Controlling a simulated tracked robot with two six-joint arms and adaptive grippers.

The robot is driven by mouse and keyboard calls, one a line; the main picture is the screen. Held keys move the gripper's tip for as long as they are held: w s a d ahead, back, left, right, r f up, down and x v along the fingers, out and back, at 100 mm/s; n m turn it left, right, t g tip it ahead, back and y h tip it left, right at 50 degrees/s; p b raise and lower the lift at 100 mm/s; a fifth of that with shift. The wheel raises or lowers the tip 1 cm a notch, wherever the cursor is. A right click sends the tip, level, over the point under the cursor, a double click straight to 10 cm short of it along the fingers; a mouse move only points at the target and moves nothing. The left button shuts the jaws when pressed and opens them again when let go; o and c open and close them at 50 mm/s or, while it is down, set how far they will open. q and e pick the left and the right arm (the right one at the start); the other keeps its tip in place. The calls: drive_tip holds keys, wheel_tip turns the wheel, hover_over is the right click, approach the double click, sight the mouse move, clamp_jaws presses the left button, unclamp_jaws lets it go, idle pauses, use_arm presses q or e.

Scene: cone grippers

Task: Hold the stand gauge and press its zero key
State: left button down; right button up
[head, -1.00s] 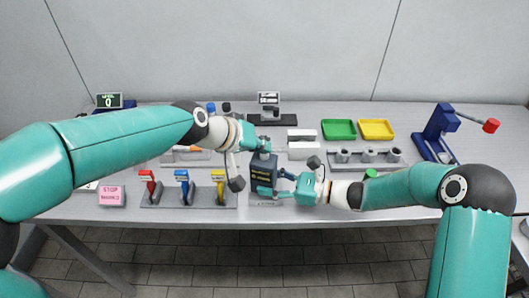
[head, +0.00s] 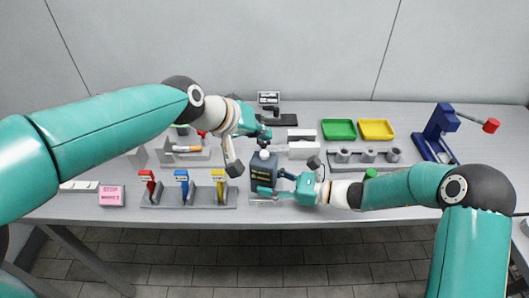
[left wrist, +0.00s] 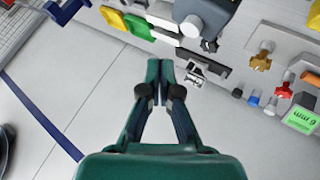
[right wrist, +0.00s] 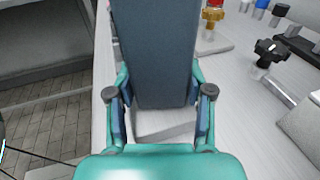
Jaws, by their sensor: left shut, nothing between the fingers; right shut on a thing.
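A small display on a post with a dark foot (head: 268,98), which looks like the stand gauge, stands at the back. It also shows in the left wrist view (left wrist: 194,72), just beyond my left fingertips; its key is too small to tell. My left gripper (head: 266,134) is shut and empty, above the table behind a dark box. My right gripper (head: 274,183) is shut on that dark box (head: 263,174), which has yellow lettering and a white round top. The box stands upright near the front edge and fills the right wrist view (right wrist: 155,50).
Green (head: 339,129) and yellow (head: 376,129) trays lie at the back right. A blue stand with a red-tipped lever (head: 437,132) is at far right.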

use_arm(q)
drive_tip(key=shift+r, duration=1.15)
use_arm(e)
drive_tip(key=o, duration=0.9)
drive_tip(key=shift+o, duration=0.2)
drive_tip(key=shift+d, duration=0.1)
